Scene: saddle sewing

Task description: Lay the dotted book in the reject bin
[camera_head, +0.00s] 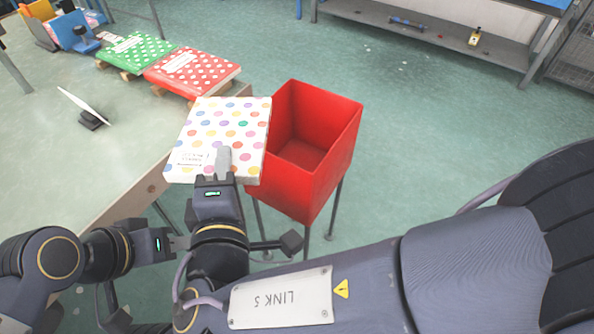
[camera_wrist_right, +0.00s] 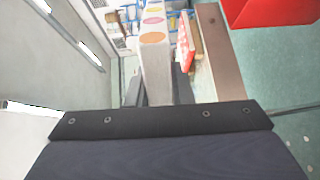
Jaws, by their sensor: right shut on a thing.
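The dotted book (camera_head: 215,122), white with many-coloured dots, is held by my right gripper (camera_head: 223,160) at its near edge. In the head view its cover faces up, over the table's right edge, and its right side overlaps the left rim of the red bin (camera_head: 338,150). The bin is open-topped and its visible inside is empty. In the right wrist view the book (camera_wrist_right: 154,45) stands between the two fingers of the gripper (camera_wrist_right: 160,88). My left gripper (camera_head: 178,243) is low at the left, beside my right wrist, and its jaws are not clear.
The table (camera_head: 60,165) holds a red dotted book (camera_head: 192,72) and a green dotted book (camera_head: 136,52) on wooden supports. A small dark stand with a white panel (camera_head: 85,106) is on the table. The bin stands on thin legs, with open floor (camera_head: 430,140) to its right.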

